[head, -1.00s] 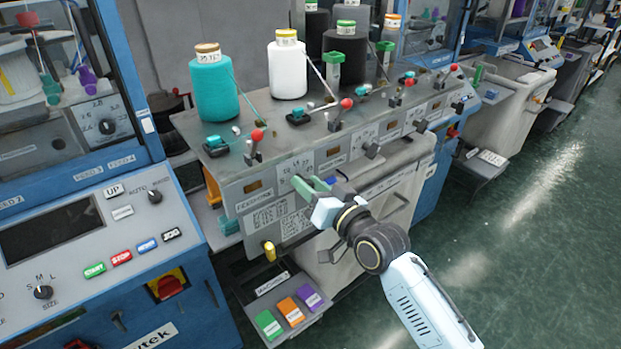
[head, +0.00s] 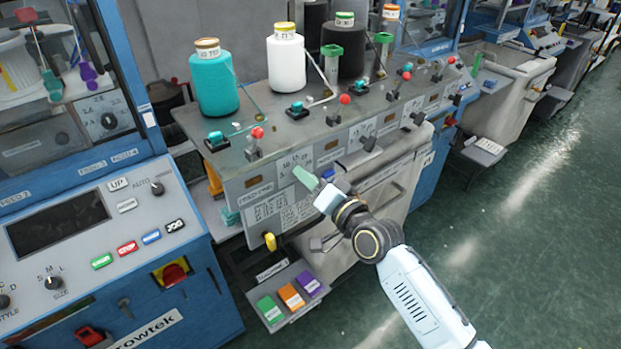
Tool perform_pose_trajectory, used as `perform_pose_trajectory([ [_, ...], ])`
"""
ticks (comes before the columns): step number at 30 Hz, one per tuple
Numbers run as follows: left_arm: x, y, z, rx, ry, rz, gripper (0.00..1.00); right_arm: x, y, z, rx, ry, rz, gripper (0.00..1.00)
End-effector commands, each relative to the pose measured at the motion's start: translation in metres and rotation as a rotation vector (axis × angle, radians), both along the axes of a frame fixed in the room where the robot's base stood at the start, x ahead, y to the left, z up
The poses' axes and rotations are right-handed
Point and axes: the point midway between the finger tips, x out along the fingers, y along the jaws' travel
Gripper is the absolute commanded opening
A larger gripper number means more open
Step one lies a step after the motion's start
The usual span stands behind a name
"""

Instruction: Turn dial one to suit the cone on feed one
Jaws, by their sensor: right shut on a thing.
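The teal cone (head: 216,84) with a tan top stands upright at the left end of the grey machine top. A white cone (head: 287,76) with a yellow top stands to its right. Dial one's plate (head: 290,163), with small printed figures, is on the front panel below the teal cone. My right gripper (head: 304,179) reaches this plate from the lower right. Its pale green fingers are shut on the dial knob, which they hide along with its pointer. The figures and the cone's label are too small to read surely. My left gripper is out of view.
Red-knobbed levers (head: 257,133) stand along the machine top. A yellow knob (head: 270,242) is low on the front panel. Green, orange and purple blocks (head: 290,296) sit on a low shelf. A blue control cabinet (head: 110,240) stands at left. The green floor (head: 540,250) at right is clear.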

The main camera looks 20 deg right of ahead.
Motion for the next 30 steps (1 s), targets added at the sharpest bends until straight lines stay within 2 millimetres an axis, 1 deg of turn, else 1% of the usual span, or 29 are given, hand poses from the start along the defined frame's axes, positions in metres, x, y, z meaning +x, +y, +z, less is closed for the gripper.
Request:
perform_pose_trajectory([
  [6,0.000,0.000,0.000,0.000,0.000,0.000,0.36,0.000,0.000,-0.001,-0.001,0.000,-0.001,0.14],
  [7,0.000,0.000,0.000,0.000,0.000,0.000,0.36,0.000,0.000,-0.001,-0.001,0.000,-0.001,0.40],
  [11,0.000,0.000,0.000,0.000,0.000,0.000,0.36,0.000,0.000,-0.001,-0.001,0.000,-0.001,0.57],
  [19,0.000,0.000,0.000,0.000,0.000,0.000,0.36,0.000,0.000,0.000,-0.002,-0.001,0.000,0.58],
  [23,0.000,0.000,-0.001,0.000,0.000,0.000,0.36,-0.007,-0.003,-0.001,-0.002,0.001,0.000,0.58],
  [26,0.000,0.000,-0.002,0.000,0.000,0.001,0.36,-0.020,-0.007,-0.002,-0.003,0.002,0.000,0.58],
  [30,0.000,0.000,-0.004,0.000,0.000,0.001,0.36,-0.048,-0.018,-0.003,-0.005,0.002,0.000,0.58],
])
